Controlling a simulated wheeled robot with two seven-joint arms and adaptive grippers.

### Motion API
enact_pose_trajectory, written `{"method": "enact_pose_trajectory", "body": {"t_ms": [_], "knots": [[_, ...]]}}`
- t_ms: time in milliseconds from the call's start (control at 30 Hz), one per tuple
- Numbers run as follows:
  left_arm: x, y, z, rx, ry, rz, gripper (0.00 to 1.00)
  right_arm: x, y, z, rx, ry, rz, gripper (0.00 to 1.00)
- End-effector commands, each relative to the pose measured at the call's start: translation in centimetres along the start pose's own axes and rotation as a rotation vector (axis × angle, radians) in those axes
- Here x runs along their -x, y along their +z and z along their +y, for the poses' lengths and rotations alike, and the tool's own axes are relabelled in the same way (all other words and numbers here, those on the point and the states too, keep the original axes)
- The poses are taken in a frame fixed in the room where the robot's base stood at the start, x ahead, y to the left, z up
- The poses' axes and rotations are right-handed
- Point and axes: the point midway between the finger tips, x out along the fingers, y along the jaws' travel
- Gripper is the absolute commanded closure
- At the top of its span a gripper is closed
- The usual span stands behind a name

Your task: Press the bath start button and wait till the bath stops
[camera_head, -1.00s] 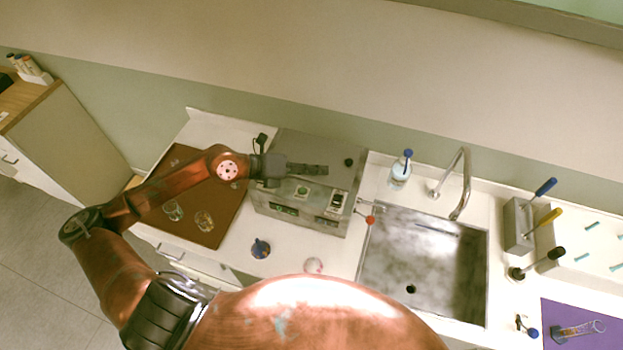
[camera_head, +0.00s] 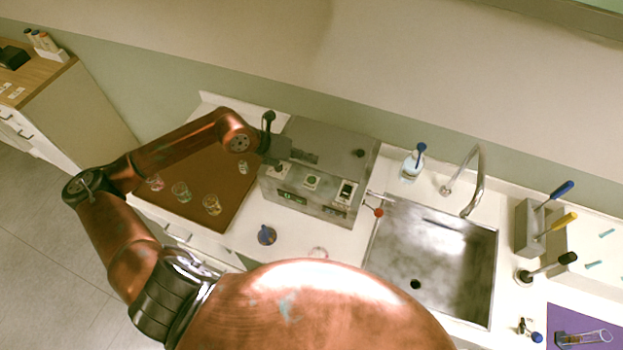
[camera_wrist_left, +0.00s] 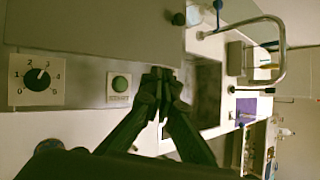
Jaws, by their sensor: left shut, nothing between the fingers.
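The bath is a grey metal box (camera_head: 335,140) on the white counter, left of the sink. Its sloped front panel has a green round start button (camera_head: 311,182) on a pale plate. In the left wrist view the button (camera_wrist_left: 120,84) sits beside a numbered dial (camera_wrist_left: 37,78). My left gripper (camera_head: 312,158) is shut and empty, above the panel's upper edge in the head view. In the left wrist view its fingertips (camera_wrist_left: 158,80) appear just right of the button plate, hiding the panel behind them. I cannot tell any contact. My right gripper is not in view.
A brown mat (camera_head: 215,165) with several small glasses lies left of the bath. A sink (camera_head: 440,255) with a tall faucet (camera_head: 478,180) and a blue-capped bottle (camera_head: 413,165) are to its right. A blue-knobbed item (camera_head: 267,235) stands in front.

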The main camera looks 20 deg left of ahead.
Motion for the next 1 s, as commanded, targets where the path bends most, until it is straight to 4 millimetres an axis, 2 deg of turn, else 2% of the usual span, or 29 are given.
{"method": "enact_pose_trajectory", "body": {"t_ms": [500,1000], "knots": [[-4.8,-3.6,3.6,0.002,0.000,-0.001,1.00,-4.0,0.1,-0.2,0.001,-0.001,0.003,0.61],[-5.1,-3.8,3.8,0.002,0.000,-0.002,1.00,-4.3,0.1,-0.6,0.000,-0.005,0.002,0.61]]}}
